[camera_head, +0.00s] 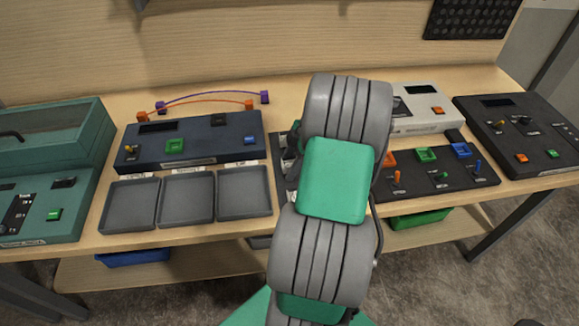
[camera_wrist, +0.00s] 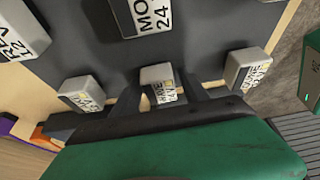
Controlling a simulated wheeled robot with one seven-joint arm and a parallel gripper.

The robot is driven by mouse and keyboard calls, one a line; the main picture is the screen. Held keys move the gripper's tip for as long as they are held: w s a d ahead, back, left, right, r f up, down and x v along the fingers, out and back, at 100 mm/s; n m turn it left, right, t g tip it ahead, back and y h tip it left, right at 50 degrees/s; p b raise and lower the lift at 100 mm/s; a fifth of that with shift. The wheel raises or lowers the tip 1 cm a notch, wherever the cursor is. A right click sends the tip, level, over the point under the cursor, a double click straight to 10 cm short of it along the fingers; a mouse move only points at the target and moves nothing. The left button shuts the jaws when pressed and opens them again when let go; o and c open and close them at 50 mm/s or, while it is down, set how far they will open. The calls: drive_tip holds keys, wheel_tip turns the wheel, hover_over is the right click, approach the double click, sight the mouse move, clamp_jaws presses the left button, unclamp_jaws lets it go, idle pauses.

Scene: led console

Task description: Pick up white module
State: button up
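Several pale white-grey modules with printed labels lie on a dark surface in the wrist view. One white module (camera_wrist: 157,75) sits in the middle, between the fingers of my gripper (camera_wrist: 162,92). The dark fingers stand apart on either side of it; firm contact does not show. Other pale modules are at the left (camera_wrist: 80,92), the right (camera_wrist: 250,68), the top (camera_wrist: 143,16) and the upper left (camera_wrist: 18,32). In the head view my arm hides most of this area and my fingertips.
In the head view, three grey trays (camera_head: 187,224) stand left of my arm, before a dark blue console (camera_head: 225,158). At right are a black panel with coloured sockets and switches (camera_head: 472,186), a white console (camera_head: 420,122) and a black console (camera_head: 520,163). A teal case (camera_head: 60,145) stands far left.

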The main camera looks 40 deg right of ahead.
clamp_jaws()
idle(0.3)
